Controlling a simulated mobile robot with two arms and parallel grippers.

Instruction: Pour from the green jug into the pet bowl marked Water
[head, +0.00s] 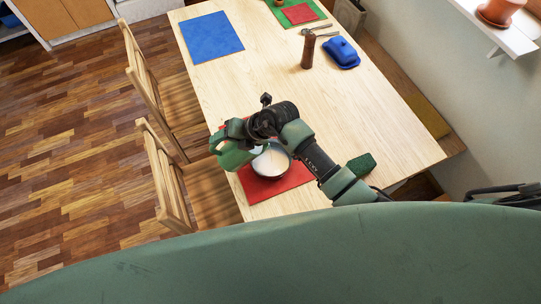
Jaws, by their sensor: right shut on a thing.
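The green jug (230,156) is at the left edge of the bowl in the head view, partly hidden by my right gripper. It looks tilted toward the bowl, but I cannot see any stream. The bowl (272,162) is round with a grey rim and a pale inside; no marking on it can be read. It stands on a red mat (290,181) near the table's near end. My right gripper (230,137) is shut on the jug, with its arm passing over the bowl's far side. My left gripper is not in view.
The wooden table (350,110) is mostly clear in its middle. Two chairs stand along the left side.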

